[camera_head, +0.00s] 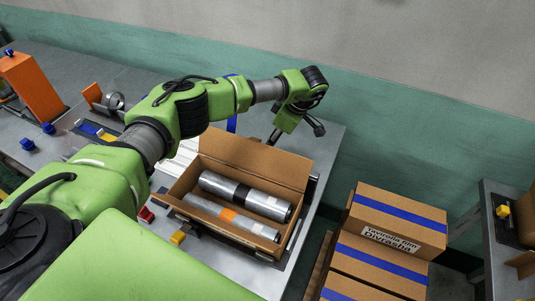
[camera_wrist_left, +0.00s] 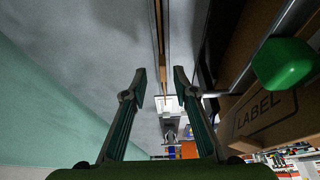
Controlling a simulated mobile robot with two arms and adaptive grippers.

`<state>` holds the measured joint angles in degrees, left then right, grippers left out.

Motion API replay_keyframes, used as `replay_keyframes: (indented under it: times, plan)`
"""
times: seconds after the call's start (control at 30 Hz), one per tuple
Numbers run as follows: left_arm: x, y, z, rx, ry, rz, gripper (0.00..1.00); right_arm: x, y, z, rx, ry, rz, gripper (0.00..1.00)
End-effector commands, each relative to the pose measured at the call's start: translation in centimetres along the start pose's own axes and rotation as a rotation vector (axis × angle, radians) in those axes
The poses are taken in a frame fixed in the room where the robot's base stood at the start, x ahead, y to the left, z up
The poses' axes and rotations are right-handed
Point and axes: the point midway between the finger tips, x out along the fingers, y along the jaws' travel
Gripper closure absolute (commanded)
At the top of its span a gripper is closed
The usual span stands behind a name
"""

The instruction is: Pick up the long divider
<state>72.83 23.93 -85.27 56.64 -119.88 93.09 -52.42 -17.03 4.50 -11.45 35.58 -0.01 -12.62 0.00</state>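My left gripper (camera_head: 296,132) is above the table's far edge, just behind the raised flap of the open cardboard box (camera_head: 258,158). In the left wrist view its two fingers (camera_wrist_left: 160,76) stand apart with a gap between them. A thin brown upright strip (camera_wrist_left: 157,35) lines up with this gap; it may be the long divider's edge, but I cannot tell, nor how far away it is. No divider shows clearly in the head view. Two wrapped film rolls, a dark-banded one (camera_head: 222,186) and an orange-banded one (camera_head: 205,209), lie in the box. My right gripper is out of view.
Taped cardboard boxes (camera_head: 385,262) are stacked to the right of the table (camera_head: 327,150). A green wall (camera_head: 420,140) runs behind. An orange device (camera_head: 32,85) stands at the far left. In the left wrist view, a cardboard face marked LABEL (camera_wrist_left: 268,118) and a green knob (camera_wrist_left: 284,64) are close on the right.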

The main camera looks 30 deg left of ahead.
Motion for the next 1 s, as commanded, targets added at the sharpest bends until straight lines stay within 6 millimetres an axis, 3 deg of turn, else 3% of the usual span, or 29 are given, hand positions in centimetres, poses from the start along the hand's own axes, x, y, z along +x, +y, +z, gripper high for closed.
replay_keyframes:
  times: [0.13, 0.3, 0.57, 0.67, 1.0]
  plan:
    - [1.9, -0.7, 0.0, 0.000, 0.001, -0.006, 0.74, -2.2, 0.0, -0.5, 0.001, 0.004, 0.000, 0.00]
    - [4.0, -0.5, 0.1, -0.001, 0.001, -0.003, 0.74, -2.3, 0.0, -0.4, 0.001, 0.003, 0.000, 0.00]
    - [4.3, -0.4, 0.2, 0.000, 0.000, 0.000, 0.74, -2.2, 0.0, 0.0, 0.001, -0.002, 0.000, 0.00]
    - [4.3, -0.4, 0.1, 0.000, 0.000, -0.001, 1.00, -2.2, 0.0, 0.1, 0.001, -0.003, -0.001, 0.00]
    - [4.3, -0.4, 0.1, -0.001, 0.001, -0.001, 1.00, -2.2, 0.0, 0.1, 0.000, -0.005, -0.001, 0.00]
